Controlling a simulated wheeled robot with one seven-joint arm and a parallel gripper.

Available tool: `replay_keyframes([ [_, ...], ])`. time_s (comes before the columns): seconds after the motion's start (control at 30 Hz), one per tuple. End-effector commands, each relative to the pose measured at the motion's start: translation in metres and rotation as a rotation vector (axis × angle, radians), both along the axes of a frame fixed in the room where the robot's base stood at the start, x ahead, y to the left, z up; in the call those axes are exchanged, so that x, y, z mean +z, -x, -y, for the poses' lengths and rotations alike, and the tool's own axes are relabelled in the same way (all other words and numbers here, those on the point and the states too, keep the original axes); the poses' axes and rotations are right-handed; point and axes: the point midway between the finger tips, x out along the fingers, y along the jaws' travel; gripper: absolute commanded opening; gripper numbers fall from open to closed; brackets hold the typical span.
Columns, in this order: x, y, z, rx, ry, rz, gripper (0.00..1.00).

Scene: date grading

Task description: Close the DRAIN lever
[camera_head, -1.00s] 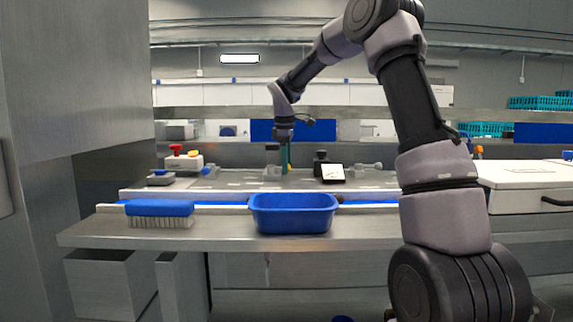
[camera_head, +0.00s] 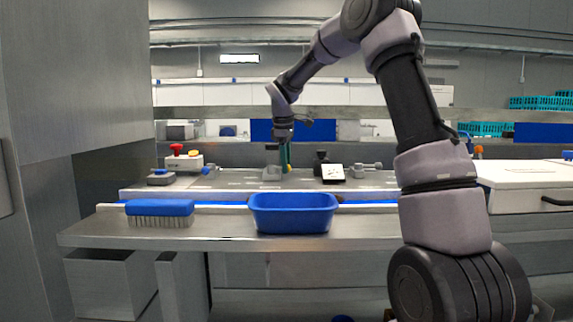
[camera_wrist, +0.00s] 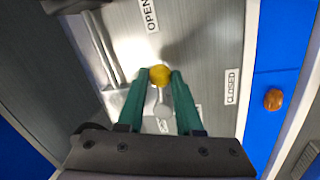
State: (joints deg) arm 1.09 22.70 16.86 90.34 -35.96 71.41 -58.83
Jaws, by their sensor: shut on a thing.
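In the wrist view a lever with a round yellow knob (camera_wrist: 159,74) and a pale metal stem stands on a metal panel. The stem points up in the picture, roughly toward the OPEN label (camera_wrist: 150,15). The CLOSED label (camera_wrist: 231,86) is to the right of the knob. My gripper (camera_wrist: 160,77) has its green fingers shut on the knob, one on each side. In the head view my gripper (camera_head: 285,158) is at the back bench, with the lever small and mostly hidden there. I cannot read a DRAIN label.
A blue belt runs right of the panel in the wrist view, with a brown date (camera_wrist: 273,99) on it. In the head view a blue tub (camera_head: 293,225) and a blue brush (camera_head: 160,208) sit on the front bench. A box with a red button (camera_head: 184,160) stands left of my gripper.

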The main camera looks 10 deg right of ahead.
Motion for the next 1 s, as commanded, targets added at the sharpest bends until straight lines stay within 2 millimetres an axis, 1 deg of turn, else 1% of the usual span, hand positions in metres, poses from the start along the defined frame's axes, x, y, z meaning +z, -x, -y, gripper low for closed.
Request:
replay_keyframes([
  [0.6, 0.001, 0.022, -0.018, -0.560, 0.000, 0.001, 0.00],
  [1.0, 0.001, 0.029, -0.036, -0.940, -0.001, 0.002, 0.00],
])
